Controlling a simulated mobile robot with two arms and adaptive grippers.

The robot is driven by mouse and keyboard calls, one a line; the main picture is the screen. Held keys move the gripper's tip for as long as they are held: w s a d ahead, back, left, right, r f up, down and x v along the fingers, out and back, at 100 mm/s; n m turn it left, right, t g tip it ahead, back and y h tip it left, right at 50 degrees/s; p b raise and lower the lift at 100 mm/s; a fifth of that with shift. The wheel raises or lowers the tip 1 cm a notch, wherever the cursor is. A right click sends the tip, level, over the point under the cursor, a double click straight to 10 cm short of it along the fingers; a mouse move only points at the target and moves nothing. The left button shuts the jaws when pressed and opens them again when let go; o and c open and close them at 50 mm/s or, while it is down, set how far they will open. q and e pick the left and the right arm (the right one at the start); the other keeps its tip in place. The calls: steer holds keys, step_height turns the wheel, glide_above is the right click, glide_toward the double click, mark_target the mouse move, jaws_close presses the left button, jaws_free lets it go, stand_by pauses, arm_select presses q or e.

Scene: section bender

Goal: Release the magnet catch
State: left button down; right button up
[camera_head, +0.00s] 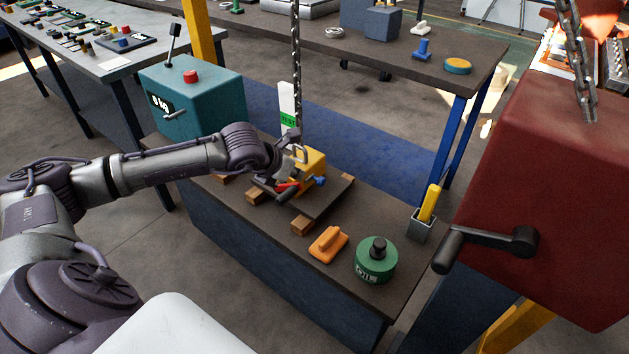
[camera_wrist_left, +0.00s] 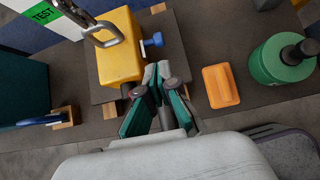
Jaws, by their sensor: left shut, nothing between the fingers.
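The yellow magnet block (camera_head: 311,162) sits on a dark plate (camera_head: 325,200) on the bench, with a metal shackle on top. It also shows in the left wrist view (camera_wrist_left: 118,45). A blue knob (camera_wrist_left: 153,41) sticks out of its side. A red lever-like part (camera_head: 288,187) shows low in front of the block in the head view; I cannot see it in the left wrist view. My left gripper (camera_wrist_left: 158,76) is shut and empty beside the block's lower edge, over the plate. I cannot tell whether it touches. My right gripper is out of view.
A chain (camera_head: 296,60) hangs above the block, beside a green-and-white TEST tag (camera_head: 287,110). Wooden blocks (camera_head: 302,225) support the plate. A red crank machine (camera_head: 550,190) is at right.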

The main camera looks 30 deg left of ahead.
mark_target(319, 183)
arm_select(q)
steer(key=p+x, duration=0.1)
steer(key=x, duration=0.9)
